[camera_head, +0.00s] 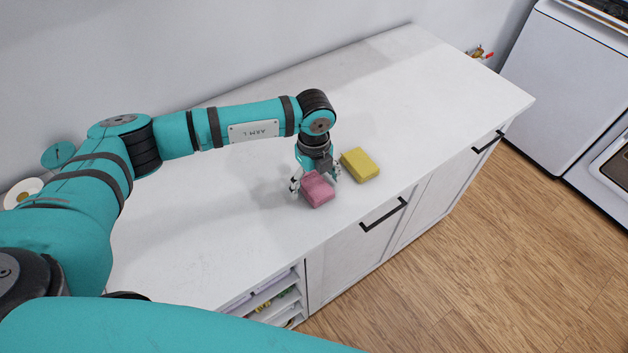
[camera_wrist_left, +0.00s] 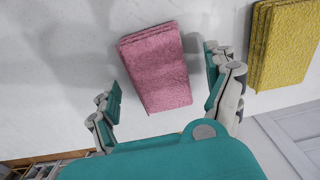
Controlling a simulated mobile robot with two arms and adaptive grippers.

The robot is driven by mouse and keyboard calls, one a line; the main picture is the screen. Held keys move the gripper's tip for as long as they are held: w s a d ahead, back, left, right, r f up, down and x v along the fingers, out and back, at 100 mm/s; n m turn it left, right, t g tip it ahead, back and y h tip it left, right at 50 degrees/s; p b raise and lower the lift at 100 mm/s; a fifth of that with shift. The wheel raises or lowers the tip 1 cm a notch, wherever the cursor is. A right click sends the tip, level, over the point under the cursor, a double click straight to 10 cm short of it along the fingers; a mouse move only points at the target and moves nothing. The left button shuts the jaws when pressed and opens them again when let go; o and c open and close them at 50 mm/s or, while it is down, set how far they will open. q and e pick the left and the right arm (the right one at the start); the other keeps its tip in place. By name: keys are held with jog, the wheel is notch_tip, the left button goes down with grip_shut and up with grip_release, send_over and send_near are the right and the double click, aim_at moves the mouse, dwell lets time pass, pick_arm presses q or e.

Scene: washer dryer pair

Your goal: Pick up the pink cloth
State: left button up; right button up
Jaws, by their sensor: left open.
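The pink cloth (camera_head: 318,190) is a folded block lying on the white counter near its front edge. It also shows in the left wrist view (camera_wrist_left: 157,66), lying between the two fingers. My left gripper (camera_head: 315,186) is open and points down at the cloth, with one finger on each side of it. In the left wrist view a gap shows between each finger and the cloth. I cannot tell the exact height of the fingertips above the counter. My right gripper is not in view.
A folded yellow cloth (camera_head: 360,164) lies just right of the pink cloth, close to my left gripper. The white counter (camera_head: 400,80) is clear behind and to the right. Cabinet doors with black handles (camera_head: 384,214) are below the front edge.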

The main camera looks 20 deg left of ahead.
pick_arm(q)
jog(key=shift+f, duration=0.25)
jog(key=c, duration=1.2)
jog(key=shift+r, duration=0.1)
jog(key=shift+r+b, duration=0.45)
jog(key=shift+b, duration=0.05)
notch_tip(320, 180, up, 2)
jog(key=shift+s+r+b, duration=0.1)
jog(key=shift+r+b, duration=0.05)
jog(key=shift+b, duration=0.6)
jog(key=s+a+b, duration=0.1)
jog(key=s, duration=0.3)
jog(key=s+a+r+b, duration=0.1)
jog(key=s+a+b, duration=0.1)
jog(key=s, duration=0.3)
jog(key=s+a+b, duration=0.1)
jog(key=s, duration=0.3)
jog(key=shift+s+a+r, duration=0.15)
jog(key=shift+s+a, duration=0.25)
jog(key=shift+s+a+r+b, duration=0.2)
jog(key=shift+s+b, duration=0.1)
jog(key=shift+s, duration=0.3)
